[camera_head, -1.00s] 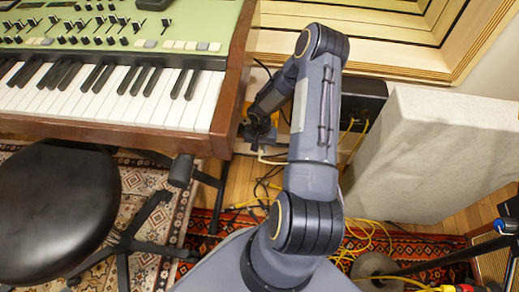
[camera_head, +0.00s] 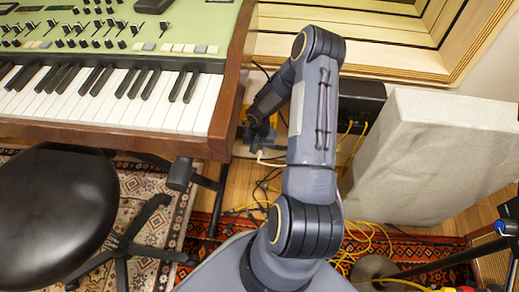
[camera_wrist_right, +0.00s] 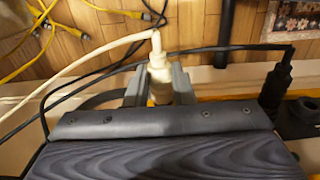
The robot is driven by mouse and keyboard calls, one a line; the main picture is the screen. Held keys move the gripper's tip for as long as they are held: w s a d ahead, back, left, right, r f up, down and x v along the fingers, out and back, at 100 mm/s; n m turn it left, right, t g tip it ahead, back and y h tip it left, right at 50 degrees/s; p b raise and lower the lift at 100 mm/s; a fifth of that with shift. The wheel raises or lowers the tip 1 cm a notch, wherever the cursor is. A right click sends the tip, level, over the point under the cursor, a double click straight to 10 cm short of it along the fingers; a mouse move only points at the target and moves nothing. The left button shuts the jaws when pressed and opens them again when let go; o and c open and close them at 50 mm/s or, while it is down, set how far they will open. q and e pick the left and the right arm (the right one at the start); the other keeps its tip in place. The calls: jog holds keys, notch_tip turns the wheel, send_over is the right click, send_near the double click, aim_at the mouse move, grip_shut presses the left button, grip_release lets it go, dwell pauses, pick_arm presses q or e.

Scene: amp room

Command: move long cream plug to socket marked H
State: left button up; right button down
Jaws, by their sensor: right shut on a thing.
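The long cream plug (camera_wrist_right: 159,70) stands between the two grey fingers of my right gripper (camera_wrist_right: 158,90) in the right wrist view, and the jaws are shut on it. Its cream cable (camera_wrist_right: 95,57) runs off to the left. The plug's lower end is hidden behind my gripper's body, so I cannot tell whether it sits in a socket. In the head view my right gripper (camera_head: 261,143) is low beside the keyboard's right end, with a pale cable (camera_head: 268,161) at it. No letter H is readable. My left gripper is not seen.
A black plug (camera_wrist_right: 275,85) with a black cable stands to the right in the wrist view, near a dark round fitting (camera_wrist_right: 298,118). Yellow cables (camera_wrist_right: 125,12) lie on the wooden floor. The keyboard (camera_head: 120,100), a stool (camera_head: 55,205) and a pale block (camera_head: 430,150) flank my arm.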

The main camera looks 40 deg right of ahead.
jog(key=shift+w+d, duration=0.65)
jog(key=shift+d, duration=0.25)
dwell(2.1)
jog(key=c, duration=1.2)
grip_release()
jog(key=shift+o, duration=0.2)
notch_tip(320, 180, up, 8)
jog(key=p, duration=0.2)
jog(key=shift+f+p, duration=0.1)
jog(key=shift+p, duration=0.25)
